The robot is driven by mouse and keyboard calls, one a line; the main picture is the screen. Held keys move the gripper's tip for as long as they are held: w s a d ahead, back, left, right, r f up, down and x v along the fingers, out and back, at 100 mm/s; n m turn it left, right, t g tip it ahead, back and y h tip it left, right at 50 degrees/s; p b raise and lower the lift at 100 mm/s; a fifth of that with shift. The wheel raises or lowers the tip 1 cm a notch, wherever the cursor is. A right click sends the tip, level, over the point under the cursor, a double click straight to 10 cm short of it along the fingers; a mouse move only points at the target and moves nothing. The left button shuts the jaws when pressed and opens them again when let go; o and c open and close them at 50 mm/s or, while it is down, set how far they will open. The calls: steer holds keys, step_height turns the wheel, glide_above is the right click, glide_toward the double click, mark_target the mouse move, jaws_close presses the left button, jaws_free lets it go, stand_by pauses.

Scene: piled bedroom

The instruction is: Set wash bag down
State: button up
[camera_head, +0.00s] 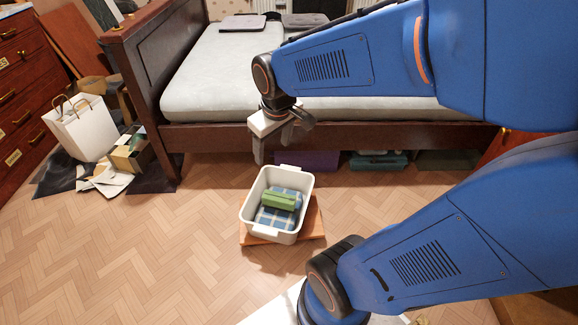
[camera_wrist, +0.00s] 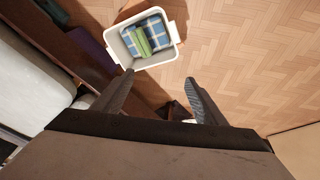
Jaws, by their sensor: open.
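A small green pouch-like item (camera_head: 279,201) lies on a blue plaid cloth item (camera_head: 276,219) inside a white tub (camera_head: 248,212). I cannot tell for certain which of the two is the wash bag. The tub also shows in the wrist view (camera_wrist: 161,62), with the green item (camera_wrist: 143,42) and the plaid item (camera_wrist: 155,24) inside. My gripper (camera_head: 280,142) is open and empty, above the tub and beside the bed's side rail. In the wrist view its fingers (camera_wrist: 160,78) are apart, with the tub beyond the fingertips. Nothing is between them.
The tub stands on a flat orange piece (camera_head: 312,224) on the wood floor. The bed (camera_head: 225,75) is behind, with a purple box (camera_head: 306,160) and a teal case (camera_head: 378,161) beneath it. A white paper bag (camera_head: 80,128) and clutter stand left. Floor left of the tub is clear.

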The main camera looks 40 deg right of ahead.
steer(key=s+a+r+m, duration=0.1)
steer(key=s+r, duration=0.1)
steer(key=s, duration=0.4)
steer(key=s+a+r+t, duration=0.1)
steer(key=s+a+r, duration=0.1)
steer(key=s, duration=0.4)
steer(key=shift+m+t+y, duration=0.3)
steer(key=shift+m+y, duration=0.1)
steer(key=shift+a, duration=0.1)
